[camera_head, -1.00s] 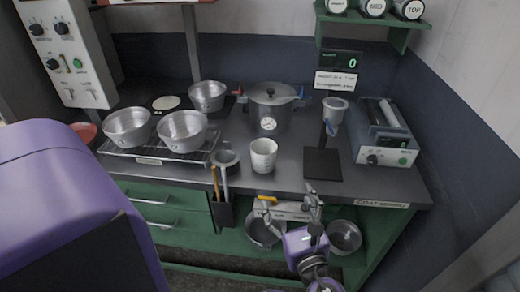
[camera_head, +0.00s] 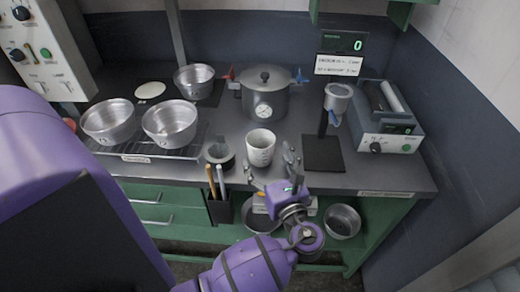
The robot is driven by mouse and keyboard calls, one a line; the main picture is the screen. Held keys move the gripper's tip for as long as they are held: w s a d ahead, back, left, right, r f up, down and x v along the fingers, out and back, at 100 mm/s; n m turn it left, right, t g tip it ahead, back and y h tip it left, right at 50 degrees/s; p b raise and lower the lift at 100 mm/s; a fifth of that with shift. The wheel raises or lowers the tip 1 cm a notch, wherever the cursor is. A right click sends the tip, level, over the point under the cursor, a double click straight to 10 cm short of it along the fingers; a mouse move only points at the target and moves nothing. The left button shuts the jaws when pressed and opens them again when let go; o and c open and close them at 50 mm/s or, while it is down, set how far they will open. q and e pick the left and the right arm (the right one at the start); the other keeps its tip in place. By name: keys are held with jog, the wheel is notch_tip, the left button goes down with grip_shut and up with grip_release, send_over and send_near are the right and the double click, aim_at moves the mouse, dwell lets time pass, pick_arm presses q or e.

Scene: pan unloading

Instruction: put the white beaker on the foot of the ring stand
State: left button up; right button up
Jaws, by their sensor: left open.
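The white beaker (camera_head: 261,146) stands upright on the grey bench near its front edge. The ring stand's foot (camera_head: 323,154), a flat black plate, lies to the right of the beaker and looks bare. Its post rises at the back of the foot and carries a grey funnel-like cup (camera_head: 338,97). My left gripper (camera_head: 271,164) is open and empty, its two fingers apart just in front of the beaker. One finger is at the beaker's lower left, the other at its right; I cannot tell whether they touch it. My right gripper is not in view.
A small dark-grey cup (camera_head: 219,155) stands left of the beaker. A pressure pot (camera_head: 266,94) is behind it. Steel pans (camera_head: 170,124) sit on a rack at left. A boxed instrument (camera_head: 388,122) stands right of the ring stand. A pen holder (camera_head: 221,208) hangs at the front.

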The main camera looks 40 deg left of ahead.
aim_at(265, 156)
pick_arm(q)
jog(key=shift+x, duration=1.55)
jog(key=c, duration=1.4)
jog(key=shift+o, duration=0.2)
